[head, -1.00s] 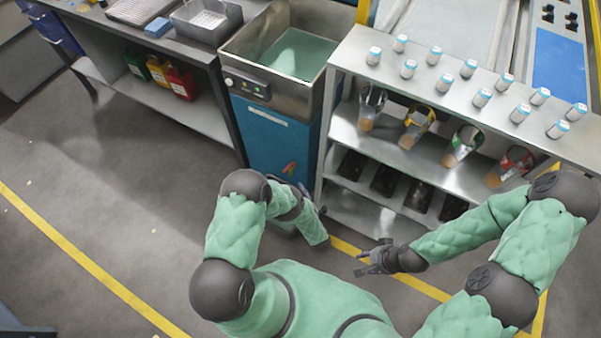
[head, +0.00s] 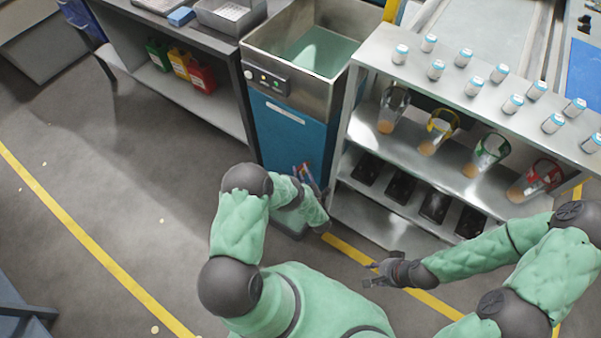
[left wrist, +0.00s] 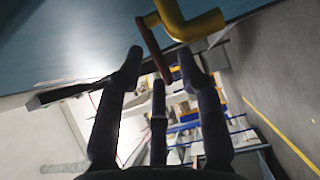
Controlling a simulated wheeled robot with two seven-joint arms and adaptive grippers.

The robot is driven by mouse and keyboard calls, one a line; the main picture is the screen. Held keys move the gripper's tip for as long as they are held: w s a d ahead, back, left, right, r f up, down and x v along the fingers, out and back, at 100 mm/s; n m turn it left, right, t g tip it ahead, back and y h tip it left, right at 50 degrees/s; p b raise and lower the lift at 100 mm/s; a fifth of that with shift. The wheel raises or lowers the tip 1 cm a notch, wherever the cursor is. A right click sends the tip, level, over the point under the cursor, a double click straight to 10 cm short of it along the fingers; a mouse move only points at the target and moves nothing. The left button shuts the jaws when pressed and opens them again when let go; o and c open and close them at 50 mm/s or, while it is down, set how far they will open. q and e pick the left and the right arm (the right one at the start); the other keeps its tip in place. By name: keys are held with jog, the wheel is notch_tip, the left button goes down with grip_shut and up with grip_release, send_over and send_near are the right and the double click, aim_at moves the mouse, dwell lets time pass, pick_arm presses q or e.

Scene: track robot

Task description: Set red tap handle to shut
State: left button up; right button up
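The red tap handle (left wrist: 152,45) shows in the left wrist view as a slanting bar. It joins a yellow pipe (left wrist: 192,26) beside a blue panel at the top. My left gripper (left wrist: 160,58) is open, and the lower part of the handle lies between its spread fingertips; I cannot tell whether they touch it. In the head view my left arm reaches to the blue sink cabinet (head: 285,135), and its gripper and the tap are mostly hidden there. My right gripper (head: 369,275) is open and empty above the floor, in front of the metal shelf.
A metal shelf unit (head: 420,50) holds several white cans on top, with clear bins and black items below. A dark bench (head: 185,40) with red, yellow and green containers stands left of the sink cabinet. The floor at left is clear apart from yellow lines.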

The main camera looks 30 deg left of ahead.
pick_arm(q)
jog(key=shift+w+a, duration=0.2)
grip_shut()
